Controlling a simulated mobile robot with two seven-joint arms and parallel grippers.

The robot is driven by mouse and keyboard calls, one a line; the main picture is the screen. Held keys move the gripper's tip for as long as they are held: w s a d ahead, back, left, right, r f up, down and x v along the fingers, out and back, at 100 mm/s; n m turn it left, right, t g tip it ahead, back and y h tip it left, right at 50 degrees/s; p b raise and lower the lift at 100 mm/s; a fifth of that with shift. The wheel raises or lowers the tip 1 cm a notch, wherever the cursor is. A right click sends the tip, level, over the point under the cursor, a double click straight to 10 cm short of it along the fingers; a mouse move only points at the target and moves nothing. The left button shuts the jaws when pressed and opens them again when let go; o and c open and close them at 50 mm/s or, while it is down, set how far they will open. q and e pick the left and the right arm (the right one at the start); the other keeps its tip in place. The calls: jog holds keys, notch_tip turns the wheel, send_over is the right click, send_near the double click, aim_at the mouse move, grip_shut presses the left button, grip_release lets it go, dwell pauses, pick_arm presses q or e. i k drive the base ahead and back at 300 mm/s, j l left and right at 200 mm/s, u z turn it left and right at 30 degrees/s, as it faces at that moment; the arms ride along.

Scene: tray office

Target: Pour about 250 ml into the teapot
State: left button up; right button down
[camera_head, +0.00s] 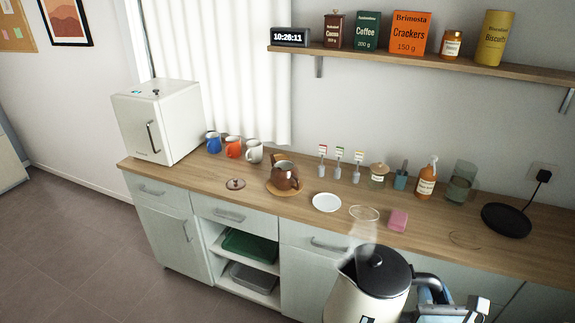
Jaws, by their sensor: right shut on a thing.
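The brown teapot (286,178) stands upright without its lid on a round wooden mat (269,187) in the middle of the counter. A brown lid (235,184) lies to its left on the counter. My right gripper (430,298) is shut on the cream kettle (345,296) with a black lid, at the bottom right in front of the counter. The kettle looks roughly upright, and pale steam rises from it. It is well apart from the teapot. The fingertips are partly hidden behind the kettle. My left gripper is not in view.
A white plate (326,202), a clear round dish (364,213) and a pink sponge (398,220) lie right of the teapot. A spray bottle (427,178) and black kettle base (506,220) are at right.

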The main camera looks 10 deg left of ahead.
aim_at(285, 174)
jog(key=i+j+z, duration=0.15)
jog(key=j, duration=0.75)
jog(key=i+j+z, duration=0.2)
jog(key=j, duration=0.75)
jog(key=i+j+z, duration=0.15)
jog(key=j, duration=0.8)
jog(key=i+j+z, duration=0.2)
jog(key=j, duration=0.8)
jog(key=k, duration=0.1)
